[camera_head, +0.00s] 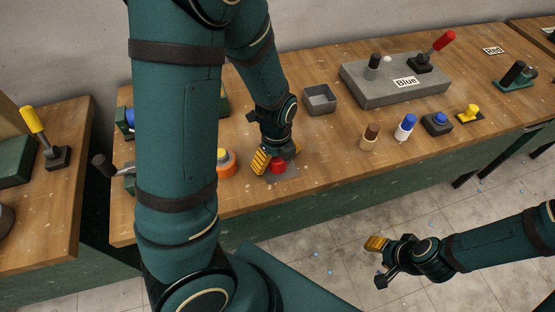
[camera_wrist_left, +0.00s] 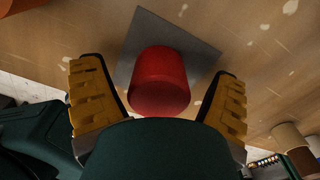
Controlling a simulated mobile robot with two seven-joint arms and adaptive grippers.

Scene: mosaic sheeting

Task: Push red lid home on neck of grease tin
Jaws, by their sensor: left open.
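The red lid (camera_head: 278,167) is at the front of the wooden bench. In the left wrist view it is a plain red cylinder (camera_wrist_left: 160,78) above a grey square plate (camera_wrist_left: 185,35). I cannot make out a separate grease tin or neck; anything under the lid is hidden. My left gripper (camera_head: 275,160) is low over the bench at the lid. Its yellow-padded fingers are open, one on each side of the red cylinder, with a gap on both sides. My right gripper (camera_head: 380,262) is open and empty over the floor in front of the bench.
An orange and yellow piece (camera_head: 226,163) stands just left of my left gripper. Several small knobbed pieces, including a blue-topped one (camera_head: 405,126), stand to the right.

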